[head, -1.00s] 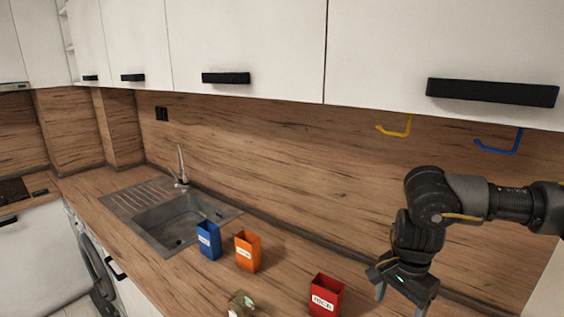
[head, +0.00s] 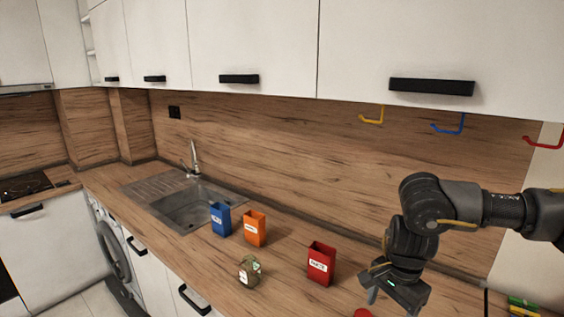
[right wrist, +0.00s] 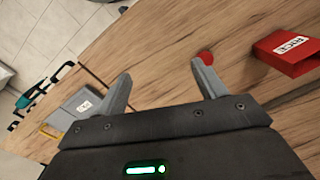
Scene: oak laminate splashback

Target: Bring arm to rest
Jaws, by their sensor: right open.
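My right arm comes in from the right in the head view. Its gripper (head: 390,302) hangs low over the worktop, to the right of a red box (head: 321,264), and is cut off by the bottom edge. In the right wrist view the gripper (right wrist: 161,74) has its two fingers wide apart with nothing between them. The red box, labelled RICE (right wrist: 288,50), lies clear of the fingers there. My left gripper is not in view.
A blue box (head: 220,219), an orange box (head: 254,229) and a small jar-like container (head: 249,271) stand near the sink (head: 192,207). Yellow, blue and red hooks (head: 449,127) hang below the wall cabinets. A grey labelled box (right wrist: 82,107) is beside the left finger in the wrist view.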

